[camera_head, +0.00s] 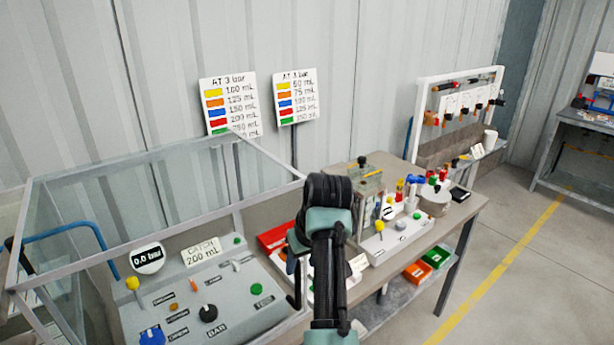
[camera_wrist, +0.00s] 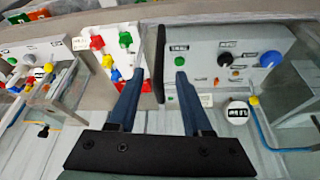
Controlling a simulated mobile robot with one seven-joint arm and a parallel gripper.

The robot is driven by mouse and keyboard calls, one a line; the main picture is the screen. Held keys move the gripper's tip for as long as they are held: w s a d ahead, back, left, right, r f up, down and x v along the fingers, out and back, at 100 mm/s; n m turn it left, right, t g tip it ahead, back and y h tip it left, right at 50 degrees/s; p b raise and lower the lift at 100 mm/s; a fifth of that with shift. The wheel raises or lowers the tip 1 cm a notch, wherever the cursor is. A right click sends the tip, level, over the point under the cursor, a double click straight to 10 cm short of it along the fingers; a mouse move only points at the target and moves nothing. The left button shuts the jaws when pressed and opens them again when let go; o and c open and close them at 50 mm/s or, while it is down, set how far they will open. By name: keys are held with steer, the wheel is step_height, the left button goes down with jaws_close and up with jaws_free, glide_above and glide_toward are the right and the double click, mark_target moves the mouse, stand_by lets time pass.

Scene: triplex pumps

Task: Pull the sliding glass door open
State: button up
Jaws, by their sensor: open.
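A glass enclosure with a grey metal frame (camera_head: 165,152) stands at the left of the bench in the head view, around a grey control panel (camera_head: 245,290). An upright black bar (camera_wrist: 160,60), which looks like the door handle, shows in the wrist view at the panel's edge. My gripper (camera_wrist: 159,77) is open, its two blue fingers either side of the bar's line. I cannot tell whether the bar lies between the fingertips or beyond them. The glass pane itself is hard to make out.
The panel carries a round 0.0 bar gauge (camera_head: 147,258), a "CATCH 200 mL" card (camera_head: 201,251) and several knobs. Right of the enclosure are a red tray (camera_head: 276,238) and a pump set-up (camera_head: 392,235) with small coloured parts. Open floor (camera_head: 500,270) lies at the right.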

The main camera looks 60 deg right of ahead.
steer(key=v, duration=0.5)
steer(key=shift+r+b, duration=0.15)
steer(key=shift+b, duration=0.25)
steer(key=shift+s, duration=0.1)
